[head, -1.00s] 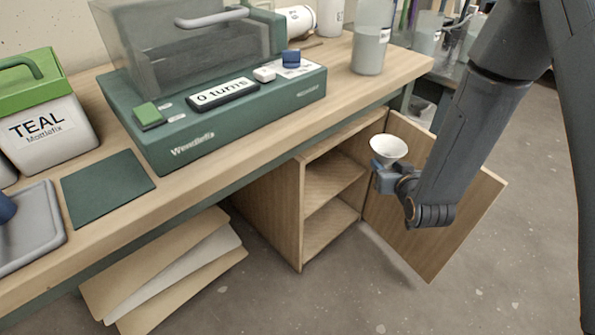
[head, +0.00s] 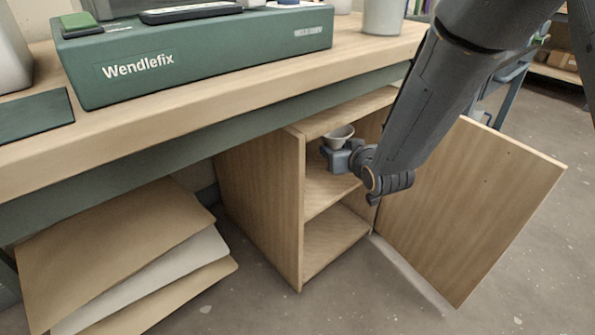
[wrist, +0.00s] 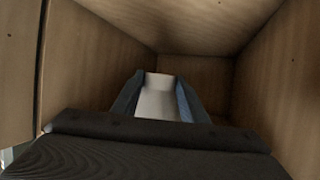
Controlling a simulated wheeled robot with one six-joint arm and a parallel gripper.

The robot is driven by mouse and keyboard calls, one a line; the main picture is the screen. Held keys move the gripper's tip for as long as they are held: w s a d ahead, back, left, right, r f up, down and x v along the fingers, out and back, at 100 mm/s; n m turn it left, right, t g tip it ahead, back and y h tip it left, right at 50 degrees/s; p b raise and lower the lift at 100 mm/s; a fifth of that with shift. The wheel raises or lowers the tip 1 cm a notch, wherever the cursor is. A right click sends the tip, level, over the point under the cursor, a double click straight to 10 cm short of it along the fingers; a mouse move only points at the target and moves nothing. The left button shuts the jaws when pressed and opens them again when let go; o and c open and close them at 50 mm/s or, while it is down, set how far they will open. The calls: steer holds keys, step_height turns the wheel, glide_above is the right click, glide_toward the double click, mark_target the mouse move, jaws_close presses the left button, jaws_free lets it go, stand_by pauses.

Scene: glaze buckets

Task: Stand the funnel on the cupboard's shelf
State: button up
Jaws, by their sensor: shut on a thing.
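The cupboard (head: 256,208) stands under the bench with its door (head: 470,210) swung open to the right. Its middle shelf (head: 318,192) shows below my gripper. My gripper (head: 336,152) is at the cupboard's opening, shut on the white funnel (head: 341,131), which is upright with its wide mouth up. In the wrist view the pale funnel (wrist: 159,98) shows between the two fingers, with the cupboard's wooden inner walls (wrist: 195,22) around it. The funnel's lower end is hidden, and I cannot tell whether it touches the shelf.
The bench top (head: 210,112) overhangs the cupboard and carries the green Wendlefix machine (head: 190,58). The lower compartment (head: 333,240) looks empty. The floor in front is clear.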

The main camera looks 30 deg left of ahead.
mark_target(322, 188)
steer(key=a+b, duration=0.1)
steer(key=a+f+b, duration=0.1)
steer(key=a, duration=0.1)
steer(key=shift+a+f+n, duration=0.1)
steer(key=shift+n, duration=0.2)
step_height(322, 188, down, 10)
steer(key=b, duration=0.5)
steer(key=shift+b, duration=0.35)
steer(key=shift+f, duration=0.25)
steer(key=shift+f, duration=0.2)
steer(key=o, duration=1)
steer(key=shift+o, duration=0.2)
steer(key=shift+r, duration=0.1)
